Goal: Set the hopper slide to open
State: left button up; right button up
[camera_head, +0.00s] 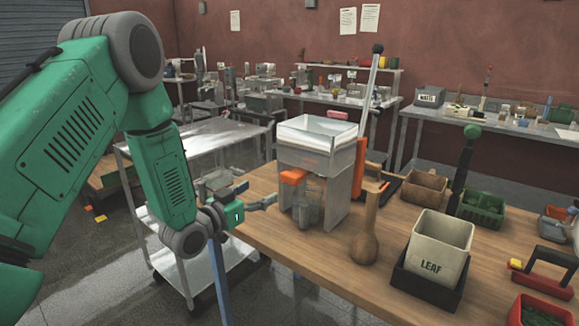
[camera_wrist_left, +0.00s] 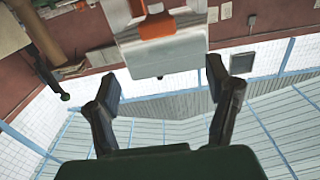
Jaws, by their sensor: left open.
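The powder filler's grey hopper (camera_head: 316,150) has a clear-walled top and stands on legs at the table's left part. An orange slide tab (camera_head: 293,176) sticks out low on its front left side. A clear jar (camera_head: 307,212) stands under it. My left gripper (camera_head: 262,192) is open and empty, just left of the orange tab and apart from it. In the left wrist view, my open fingers (camera_wrist_left: 170,85) spread below the pale hopper body (camera_wrist_left: 165,55), with an orange part (camera_wrist_left: 155,25) above. The slide's exact position is unclear. My right gripper is out of view.
A cream LEAF bin (camera_head: 440,245) sits in a black tray (camera_head: 425,288). A tall lever (camera_head: 370,90) rises behind the hopper. A metal cart (camera_head: 185,270) stands left of the table.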

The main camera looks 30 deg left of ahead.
aim_at(287, 177)
pick_arm(q)
jog(key=w, duration=0.4)
jog(key=w+p, duration=0.1)
jog(key=w, duration=0.4)
jog(key=w+d, duration=0.1)
jog(key=w, duration=0.3)
jog(key=shift+w+f, duration=0.2)
